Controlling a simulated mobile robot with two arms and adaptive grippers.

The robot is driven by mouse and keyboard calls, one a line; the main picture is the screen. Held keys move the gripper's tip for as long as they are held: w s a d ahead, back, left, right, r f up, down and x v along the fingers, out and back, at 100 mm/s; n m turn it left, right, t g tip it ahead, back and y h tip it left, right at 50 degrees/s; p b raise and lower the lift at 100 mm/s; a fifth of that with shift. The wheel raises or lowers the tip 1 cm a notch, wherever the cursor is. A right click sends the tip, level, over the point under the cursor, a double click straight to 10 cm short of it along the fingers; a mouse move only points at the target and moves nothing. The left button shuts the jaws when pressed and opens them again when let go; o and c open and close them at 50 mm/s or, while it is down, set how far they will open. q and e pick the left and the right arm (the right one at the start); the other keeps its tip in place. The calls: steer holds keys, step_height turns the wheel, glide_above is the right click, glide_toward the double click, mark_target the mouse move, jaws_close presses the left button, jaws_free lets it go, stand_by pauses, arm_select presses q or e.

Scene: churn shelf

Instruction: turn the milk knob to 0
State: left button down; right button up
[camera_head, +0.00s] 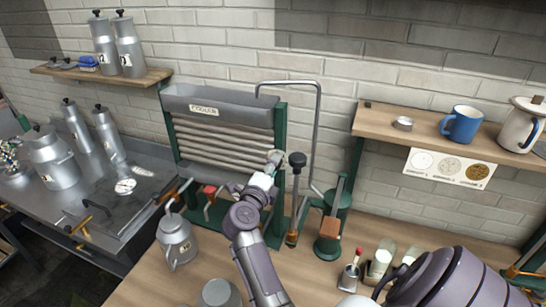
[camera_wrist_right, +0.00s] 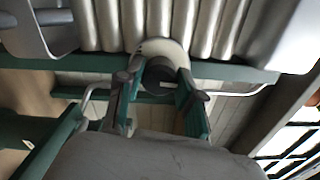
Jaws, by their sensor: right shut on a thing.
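The milk knob (camera_wrist_right: 160,47) shows in the wrist view as a round pale piece with a dark centre, in front of the cooler's silver tubes. My right gripper (camera_wrist_right: 158,76) has one finger on either side of it and is shut on it. In the head view my right gripper (camera_head: 264,180) is at the right lower part of the grey cooler (camera_head: 220,98), beside its green post. The fingers and wrist cover most of the knob there. I cannot read any scale or number on it. My left gripper is not in view.
A black-topped lever (camera_head: 297,160) stands just right of my gripper, near a bent metal pipe (camera_head: 318,120). A metal jug (camera_head: 177,240) stands to the left on the wooden table. A green press (camera_head: 330,228) and several jars stand to the right. A shelf holds a blue mug (camera_head: 461,124).

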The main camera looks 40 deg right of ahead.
steer(key=shift+n+p, duration=0.4)
steer(key=o, duration=1.2)
steer(key=shift+c, duration=0.2)
